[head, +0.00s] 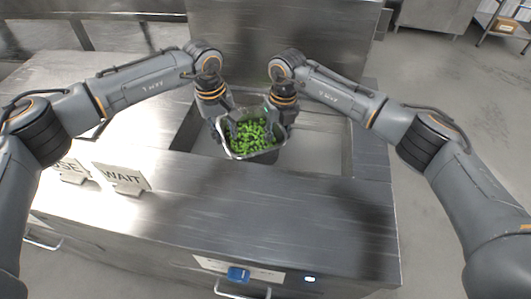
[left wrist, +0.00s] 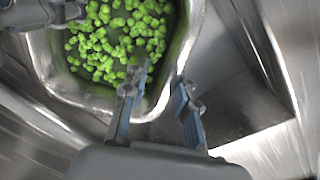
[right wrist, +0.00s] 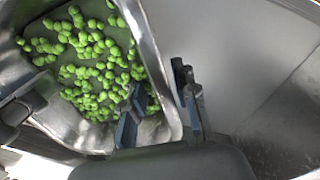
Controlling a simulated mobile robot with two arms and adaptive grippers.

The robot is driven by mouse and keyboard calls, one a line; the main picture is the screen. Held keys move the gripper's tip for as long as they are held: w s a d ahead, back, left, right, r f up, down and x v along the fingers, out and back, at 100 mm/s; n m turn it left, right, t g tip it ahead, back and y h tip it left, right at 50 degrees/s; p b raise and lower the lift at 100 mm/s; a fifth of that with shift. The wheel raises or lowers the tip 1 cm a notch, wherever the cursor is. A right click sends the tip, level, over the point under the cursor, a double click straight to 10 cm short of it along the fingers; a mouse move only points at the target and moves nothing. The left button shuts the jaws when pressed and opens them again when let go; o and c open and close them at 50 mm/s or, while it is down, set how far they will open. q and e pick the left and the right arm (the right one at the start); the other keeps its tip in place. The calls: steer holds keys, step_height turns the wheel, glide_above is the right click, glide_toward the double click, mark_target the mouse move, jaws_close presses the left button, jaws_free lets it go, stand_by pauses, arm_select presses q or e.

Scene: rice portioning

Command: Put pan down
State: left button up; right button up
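A metal pan (head: 229,150) of green food pieces (head: 250,134) is over the sunken well in the steel counter. I cannot tell whether its base touches the well floor. My left gripper (head: 228,130) is at the pan's left rim. My right gripper (head: 269,118) is at the pan's right rim. In the right wrist view its fingers (right wrist: 158,85) straddle the opposite wall the same way. The pan's underside is hidden.
The recessed well (head: 318,150) has bare metal room to the right of the pan. A "WAIT" sign (head: 122,178) and a partly hidden second sign (head: 72,170) stand on the counter at left. The counter front (head: 260,205) is clear.

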arm_select(q)
steer(key=r, duration=0.6)
steer(key=shift+s+a+r, duration=0.1)
steer(key=shift+a+r, duration=0.05)
steer(key=shift+a, duration=0.05)
steer(key=shift+r, duration=0.1)
arm_select(e)
steer(key=shift+r, duration=0.3)
steer(key=r, duration=0.7)
steer(key=d+r, duration=0.1)
steer(key=r, duration=0.3)
steer(key=shift+w+r, duration=0.15)
